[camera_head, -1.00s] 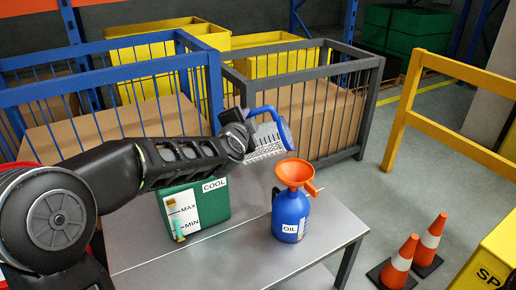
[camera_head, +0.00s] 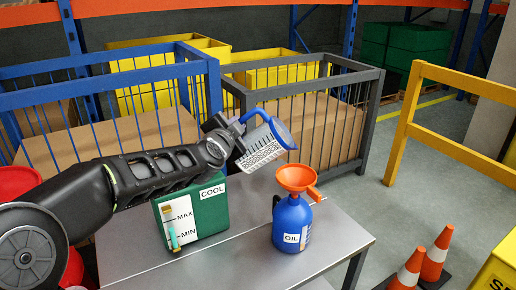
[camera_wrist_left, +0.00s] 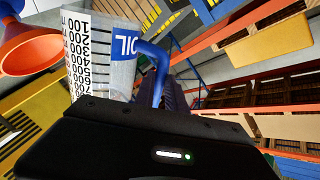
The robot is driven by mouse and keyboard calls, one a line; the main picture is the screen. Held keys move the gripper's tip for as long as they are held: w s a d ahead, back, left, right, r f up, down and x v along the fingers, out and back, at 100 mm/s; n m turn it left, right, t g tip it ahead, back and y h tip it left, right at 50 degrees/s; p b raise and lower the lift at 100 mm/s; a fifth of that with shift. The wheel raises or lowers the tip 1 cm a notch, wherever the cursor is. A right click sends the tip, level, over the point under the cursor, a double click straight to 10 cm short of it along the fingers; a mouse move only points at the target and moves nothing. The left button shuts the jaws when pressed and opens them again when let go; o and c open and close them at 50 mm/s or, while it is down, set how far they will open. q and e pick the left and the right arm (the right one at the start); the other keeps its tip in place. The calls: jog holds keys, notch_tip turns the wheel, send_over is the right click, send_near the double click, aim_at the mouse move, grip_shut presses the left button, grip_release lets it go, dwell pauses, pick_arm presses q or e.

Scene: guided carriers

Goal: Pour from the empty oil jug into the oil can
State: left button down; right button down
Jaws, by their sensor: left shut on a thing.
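The oil jug (camera_head: 262,150) is a clear measuring jug with a dark scale, a blue rim and a blue handle. My left gripper (camera_head: 238,124) is shut on its handle and holds it tilted, rim toward the right, above the table. The jug also shows in the left wrist view (camera_wrist_left: 100,55), with no liquid visible in it. The oil can (camera_head: 292,222) is a blue can labelled OIL, upright on the table, with an orange funnel (camera_head: 296,177) in its top. The jug's rim is just above and left of the funnel. My right gripper is not in view.
A green coolant box (camera_head: 205,212) labelled COOL stands on the grey table (camera_head: 235,262) left of the can. Blue and grey cage carts (camera_head: 368,115) holding cartons stand behind. Orange cones (camera_head: 436,255) and a yellow barrier (camera_head: 460,147) are at the right.

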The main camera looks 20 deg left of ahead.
pick_arm(q)
jog(key=shift+s+a+f+n+b, duration=0.15)
jog(key=shift+a+f+n+b, duration=0.6)
jog(key=shift+b, duration=1.4)
jog(key=shift+n+b, duration=0.3)
jog(key=shift+n, duration=0.05)
jog(key=shift+r, duration=0.1)
